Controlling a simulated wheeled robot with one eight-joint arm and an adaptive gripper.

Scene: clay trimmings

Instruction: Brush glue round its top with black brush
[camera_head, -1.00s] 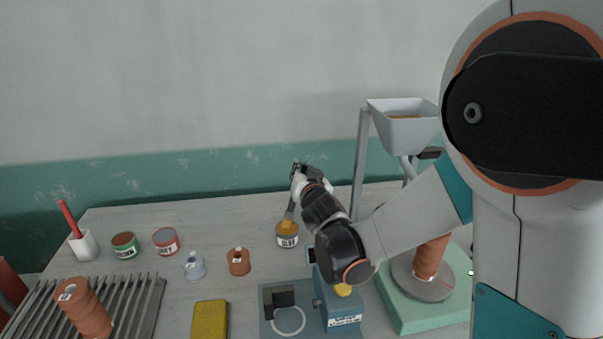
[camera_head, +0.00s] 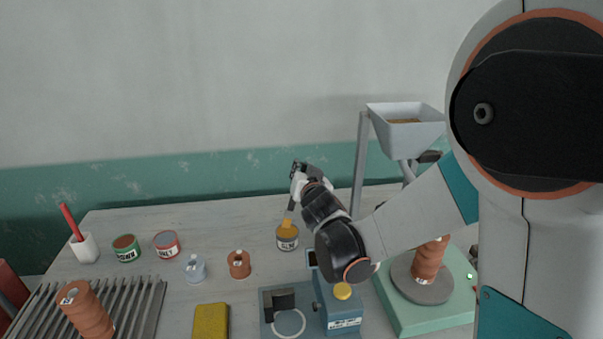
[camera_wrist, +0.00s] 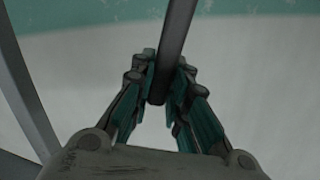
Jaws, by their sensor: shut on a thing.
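My gripper (camera_wrist: 162,95) is shut on the dark handle of the black brush (camera_wrist: 173,45), seen in the wrist view. In the head view my gripper (camera_head: 299,178) is above the glue pot, with the dark brush (camera_head: 291,200) hanging below it. The glue pot (camera_head: 287,240) has an orange top and a dark label; the brush's lower end shows just above or at that top, and I cannot tell whether they touch. A ribbed terracotta piece (camera_head: 428,262) stands on the round plate of the green scale-like base (camera_head: 425,312).
Two labelled tins, green (camera_head: 126,248) and red (camera_head: 166,244), stand left beside a white cup (camera_head: 84,248) with a red stick. A yellow sponge-like block (camera_head: 210,322), a blue device (camera_head: 340,305) and a hopper (camera_head: 405,125) on posts surround my arm.

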